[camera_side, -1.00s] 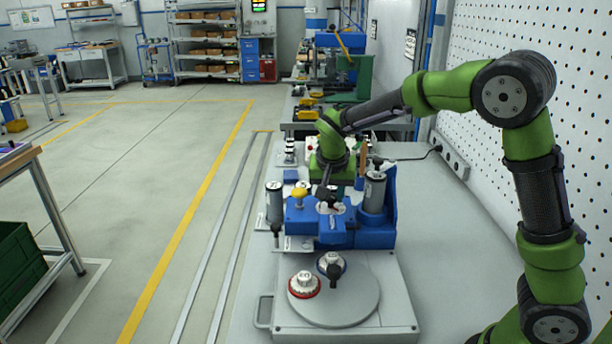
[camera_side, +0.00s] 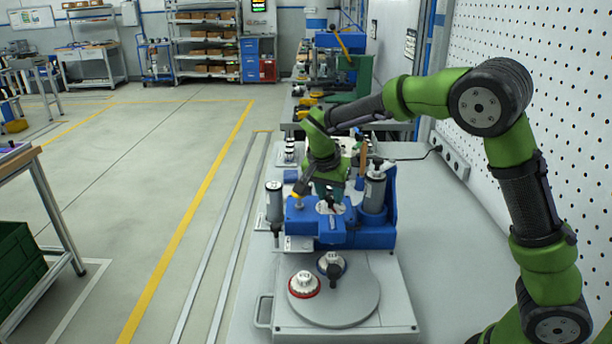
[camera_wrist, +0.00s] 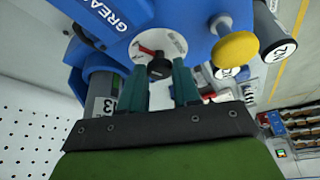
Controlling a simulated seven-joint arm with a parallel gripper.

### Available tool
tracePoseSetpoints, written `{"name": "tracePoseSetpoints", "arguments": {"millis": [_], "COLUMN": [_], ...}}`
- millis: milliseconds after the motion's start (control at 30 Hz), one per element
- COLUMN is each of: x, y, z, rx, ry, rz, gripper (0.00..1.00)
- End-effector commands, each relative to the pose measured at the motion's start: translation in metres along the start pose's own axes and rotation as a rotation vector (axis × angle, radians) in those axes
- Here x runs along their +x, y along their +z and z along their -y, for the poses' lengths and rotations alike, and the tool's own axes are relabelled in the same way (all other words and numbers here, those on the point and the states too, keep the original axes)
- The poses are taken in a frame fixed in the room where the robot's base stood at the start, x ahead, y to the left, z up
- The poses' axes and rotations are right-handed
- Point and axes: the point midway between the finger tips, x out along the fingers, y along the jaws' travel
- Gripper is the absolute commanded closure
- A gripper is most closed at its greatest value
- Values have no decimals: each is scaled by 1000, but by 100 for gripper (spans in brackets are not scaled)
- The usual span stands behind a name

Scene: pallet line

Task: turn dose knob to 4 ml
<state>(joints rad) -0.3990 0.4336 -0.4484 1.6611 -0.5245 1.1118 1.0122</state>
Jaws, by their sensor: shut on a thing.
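The blue dosing unit (camera_side: 360,239) stands on the bench, and in the wrist view its body (camera_wrist: 115,25) carries white lettering. On its face is a round white dial plate (camera_wrist: 172,40) with a red mark. The black dose knob (camera_wrist: 160,68) sits in the middle of the plate. My gripper (camera_wrist: 161,72) has its two teal fingers on either side of the knob and is shut on it. In the side view my gripper (camera_side: 328,192) reaches down to the dial from above. The scale figures and the knob's exact setting are too small to read.
A yellow mushroom button (camera_wrist: 235,50) is beside the dial. A labelled grey canister (camera_side: 375,190) stands right of the dial, another (camera_side: 274,200) at left. Bench at right is clear.

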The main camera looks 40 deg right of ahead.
Motion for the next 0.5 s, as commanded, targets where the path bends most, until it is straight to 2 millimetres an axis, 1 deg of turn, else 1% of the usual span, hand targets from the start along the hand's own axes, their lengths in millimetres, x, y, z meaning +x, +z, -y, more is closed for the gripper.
{"name": "tracePoseSetpoints", "arguments": {"millis": [100, 133, 267, 500], "x": [0, 0, 0, 0], "y": [0, 0, 0, 0], "z": [0, 0, 0, 0], "rx": [3, 2, 1, 0], "ry": [0, 0, 0, 0], "rz": [2, 2, 1, 1], "gripper": [99, 64, 44, 43]}}
